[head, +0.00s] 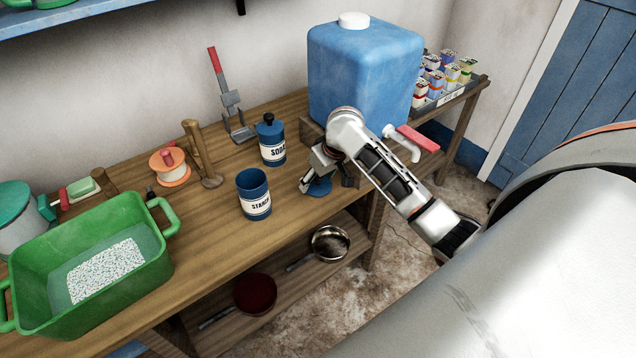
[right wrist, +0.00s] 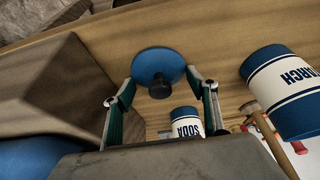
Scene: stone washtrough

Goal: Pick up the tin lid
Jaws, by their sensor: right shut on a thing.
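The tin lid (head: 318,188) is a small blue disc near the bench's front edge, partly hidden by my right gripper (head: 327,174). In the right wrist view the lid (right wrist: 152,62) shows its dark knob, between the fingertips of my right gripper (right wrist: 161,84), which is shut on it. I cannot tell whether the lid touches the bench. The blue STARCH tin (head: 254,203) stands open-topped to the left of the gripper. The blue SODA tin (head: 271,151), with a knobbed lid on, stands behind it. My left gripper is not in view.
A big blue water container (head: 365,65) with a tap stands on a block right behind my right gripper. A green tub (head: 150,265) of white granules is at the left. Pans sit on the lower shelf.

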